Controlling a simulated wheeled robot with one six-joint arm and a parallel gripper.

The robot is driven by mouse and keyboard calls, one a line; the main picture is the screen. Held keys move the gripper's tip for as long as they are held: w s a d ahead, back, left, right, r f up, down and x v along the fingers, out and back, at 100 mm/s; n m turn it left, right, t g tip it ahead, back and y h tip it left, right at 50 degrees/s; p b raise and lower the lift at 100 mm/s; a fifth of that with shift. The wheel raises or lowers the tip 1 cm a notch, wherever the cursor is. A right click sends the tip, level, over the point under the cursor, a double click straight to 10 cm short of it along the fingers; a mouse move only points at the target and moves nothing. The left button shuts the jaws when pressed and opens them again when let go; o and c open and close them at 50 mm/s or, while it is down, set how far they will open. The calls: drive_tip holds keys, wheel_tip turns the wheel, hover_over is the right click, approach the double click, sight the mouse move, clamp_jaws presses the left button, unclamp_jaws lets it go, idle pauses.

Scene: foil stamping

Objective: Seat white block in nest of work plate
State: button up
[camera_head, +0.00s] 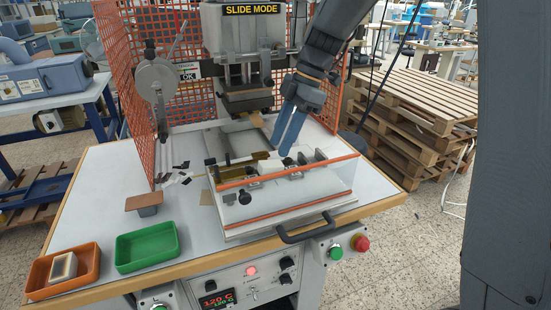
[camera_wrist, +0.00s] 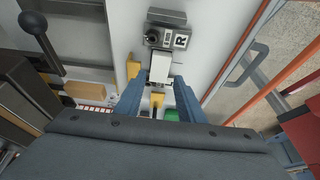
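My gripper (camera_head: 281,150) points down over the work plate (camera_head: 236,226) from the right, its two blue fingers a little apart. In the wrist view, a white block (camera_wrist: 160,67) shows between the tips of my gripper (camera_wrist: 161,78). It lies beside a grey metal fixture (camera_wrist: 167,38) marked with the letter R. A white block (camera_head: 268,167) also shows just below the fingertips in the head view. I cannot tell whether the fingers touch it. The nest is not clearly seen. Another pale block (camera_head: 63,265) lies in an orange tray (camera_head: 35,280).
The press head (camera_head: 246,95) stands behind the plate, with an orange mesh guard (camera_head: 120,60) on the left. A clear panel with orange edges (camera_head: 290,207) and a black handle (camera_head: 307,228) stand in front. A green tray (camera_head: 147,246) is empty at front left.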

drive_tip(key=b+v, duration=0.1)
drive_tip(key=v, duration=0.5)
drive_tip(key=shift+b, duration=0.3)
drive_tip(key=shift+r, duration=0.2)
